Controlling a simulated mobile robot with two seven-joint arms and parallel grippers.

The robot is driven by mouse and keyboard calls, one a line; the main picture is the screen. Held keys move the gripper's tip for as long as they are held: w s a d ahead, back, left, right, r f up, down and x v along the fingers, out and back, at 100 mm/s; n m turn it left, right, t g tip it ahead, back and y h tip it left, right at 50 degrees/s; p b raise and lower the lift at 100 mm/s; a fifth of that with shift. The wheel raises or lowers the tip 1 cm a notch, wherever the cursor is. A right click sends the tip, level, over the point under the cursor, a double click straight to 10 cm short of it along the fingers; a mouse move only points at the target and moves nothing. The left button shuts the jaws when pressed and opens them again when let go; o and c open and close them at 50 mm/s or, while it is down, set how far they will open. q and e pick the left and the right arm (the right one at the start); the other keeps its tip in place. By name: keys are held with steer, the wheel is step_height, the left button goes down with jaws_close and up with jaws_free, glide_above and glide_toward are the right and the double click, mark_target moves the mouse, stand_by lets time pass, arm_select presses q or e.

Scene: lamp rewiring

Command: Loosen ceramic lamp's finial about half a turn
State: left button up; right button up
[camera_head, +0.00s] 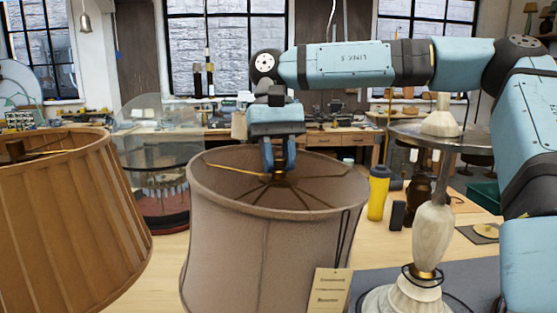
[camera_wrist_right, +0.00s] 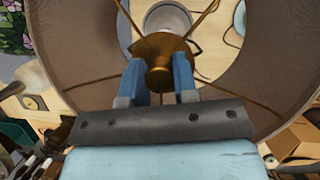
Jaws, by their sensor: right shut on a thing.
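A lamp with a taupe drum shade (camera_head: 270,250) stands in the middle of the head view. A paper tag (camera_head: 328,291) hangs on its front; its small print is not clear. Thin brass spokes run from the rim to a hub inside the open top. My right gripper (camera_head: 279,170) reaches down into that top. In the right wrist view the brass finial (camera_wrist_right: 158,78) sits between its two blue fingers, and the gripper is shut on it. The lamp's body is hidden by the shade in the head view. My left gripper is not in view.
A brown pleated shade (camera_head: 70,220) stands close on the left. A pale stone-like lamp stem (camera_head: 433,235) and a round metal disc (camera_head: 400,131) are on the right. A yellow bottle (camera_head: 378,192) and a glass dome (camera_head: 160,150) stand behind.

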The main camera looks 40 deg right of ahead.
steer(key=shift+f, duration=0.1)
stand_by(0.3)
steer(key=o, duration=0.9)
steer(key=b+v, duration=0.1)
steer(key=v, duration=1.3)
